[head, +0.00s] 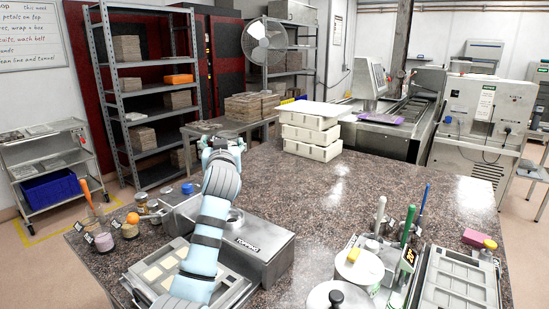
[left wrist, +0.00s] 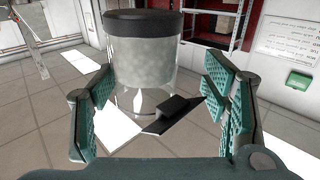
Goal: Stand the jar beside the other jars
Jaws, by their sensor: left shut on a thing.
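My left gripper (head: 222,148) reaches out over the counter in the head view. In the left wrist view, its teal-padded fingers (left wrist: 160,108) stand on either side of a clear jar (left wrist: 143,65) with a dark lid and pale cloudy contents. It is shut on this jar, which has a black tag at its lower front. The jar cannot be made out in the head view. Small jars stand at the counter's left edge: a pink one (head: 104,241), a yellowish one (head: 130,230) and a greenish one (head: 141,204), some with tags. My right gripper is not in view.
A metal box (head: 262,248) and a tray of moulds (head: 150,279) lie by my left arm. White stacked crates (head: 312,132) stand at the back. Pots (head: 360,270) and upright tools fill the front right. The speckled counter (head: 335,190) is clear in the middle.

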